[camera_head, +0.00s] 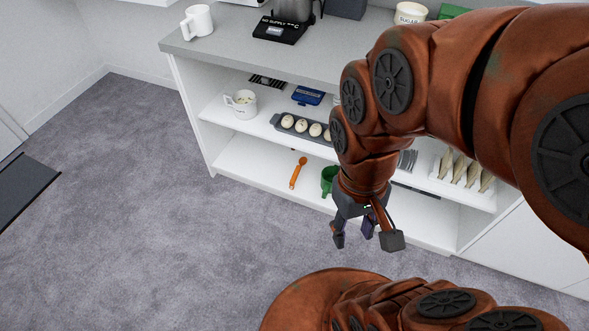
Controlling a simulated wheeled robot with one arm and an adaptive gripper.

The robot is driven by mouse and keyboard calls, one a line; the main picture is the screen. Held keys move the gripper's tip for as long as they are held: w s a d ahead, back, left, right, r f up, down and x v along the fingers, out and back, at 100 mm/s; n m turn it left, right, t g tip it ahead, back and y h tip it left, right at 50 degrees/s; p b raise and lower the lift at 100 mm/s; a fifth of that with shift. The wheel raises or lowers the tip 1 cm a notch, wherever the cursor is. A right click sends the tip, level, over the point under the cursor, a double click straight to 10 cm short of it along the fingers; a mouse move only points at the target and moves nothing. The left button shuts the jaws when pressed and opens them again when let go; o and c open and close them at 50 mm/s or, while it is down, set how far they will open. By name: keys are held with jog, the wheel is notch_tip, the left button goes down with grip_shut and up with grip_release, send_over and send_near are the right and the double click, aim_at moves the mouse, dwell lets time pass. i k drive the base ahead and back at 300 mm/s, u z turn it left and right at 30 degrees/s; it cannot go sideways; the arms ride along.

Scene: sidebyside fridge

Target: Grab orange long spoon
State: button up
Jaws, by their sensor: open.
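The orange long spoon (297,174) lies on the bottom shelf of the open white cabinet, its bowl toward the back and its handle toward the front edge. My gripper (353,240) hangs below my arm, pointing down in front of the cabinet. It is open, with nothing seen between its fingers. It is to the right of the spoon and apart from it. The spoon is fully in view.
The middle shelf (222,112) above holds a white mug (242,104) and a tray of eggs (276,119). Carpet (150,210) left of the cabinet is clear.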

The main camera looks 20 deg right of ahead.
aim_at(303, 161)
jog(key=u, duration=0.35)
jog(key=k, duration=1.05)
jog(key=u, duration=1.4)
jog(key=i, duration=1.7)
jog(key=z, duration=0.35)
jog(key=i, duration=1.05)
jog(key=z, duration=1.6)
jog(key=i, duration=0.6)
jog(key=z, duration=0.5)
